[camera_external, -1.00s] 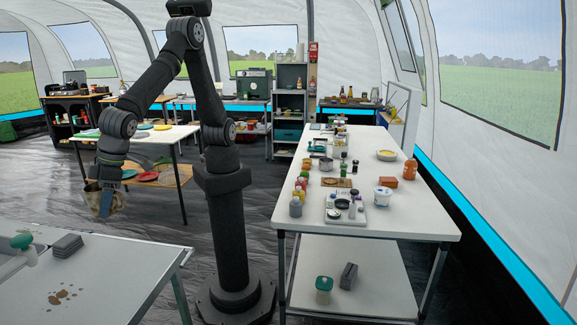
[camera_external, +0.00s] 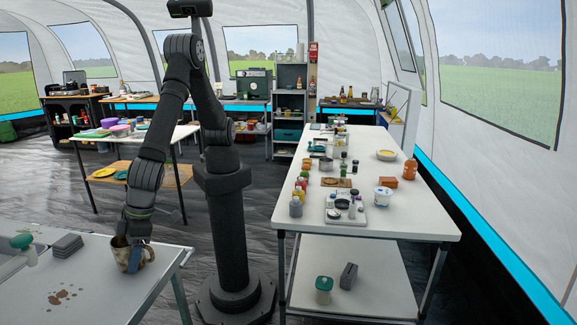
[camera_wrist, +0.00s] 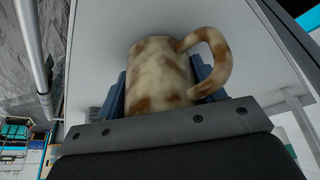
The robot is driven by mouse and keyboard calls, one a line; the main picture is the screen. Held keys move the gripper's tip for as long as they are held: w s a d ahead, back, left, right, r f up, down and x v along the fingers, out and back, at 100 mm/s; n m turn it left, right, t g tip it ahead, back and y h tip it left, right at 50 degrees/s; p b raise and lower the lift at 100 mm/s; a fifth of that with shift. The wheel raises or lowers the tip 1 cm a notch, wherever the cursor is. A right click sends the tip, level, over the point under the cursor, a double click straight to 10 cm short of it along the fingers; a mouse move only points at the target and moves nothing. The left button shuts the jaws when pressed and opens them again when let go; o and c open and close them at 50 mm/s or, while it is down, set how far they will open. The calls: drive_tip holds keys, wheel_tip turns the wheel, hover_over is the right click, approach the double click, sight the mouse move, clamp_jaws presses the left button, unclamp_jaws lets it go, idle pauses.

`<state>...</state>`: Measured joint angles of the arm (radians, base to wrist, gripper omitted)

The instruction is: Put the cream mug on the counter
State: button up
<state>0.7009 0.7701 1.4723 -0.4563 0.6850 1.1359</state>
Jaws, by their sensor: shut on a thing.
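The cream mug (camera_external: 121,260), with brown blotches, is at the right part of the grey-white counter (camera_external: 100,290) in the lower left of the external view. It also shows in the wrist view (camera_wrist: 160,72), with its handle on the right side. My gripper (camera_external: 132,250) reaches down from above and is shut on the mug. In the wrist view its blue fingers (camera_wrist: 157,88) lie on either side of the mug body. The counter surface fills the background there. I cannot tell whether the mug base touches the counter.
A stack of dark grey pieces (camera_external: 67,245) and a green-topped bottle (camera_external: 24,247) stand left of the mug. Brown spots (camera_external: 61,297) mark the counter front. The counter's right edge is close to the mug. A long white table (camera_external: 400,215) with many items stands right.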

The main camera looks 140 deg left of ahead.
drive_tip(key=shift+f, duration=0.2)
drive_tip(key=o, duration=1)
drive_tip(key=v, duration=1.2)
drive_tip(key=shift+r, duration=0.15)
drive_tip(key=x, duration=1.2)
drive_tip(key=shift+f, duration=0.35)
wheel_tip(320, 180, up, 3)
drive_tip(key=shift+f, duration=0.15)
drive_tip(key=shift+r, duration=0.5)
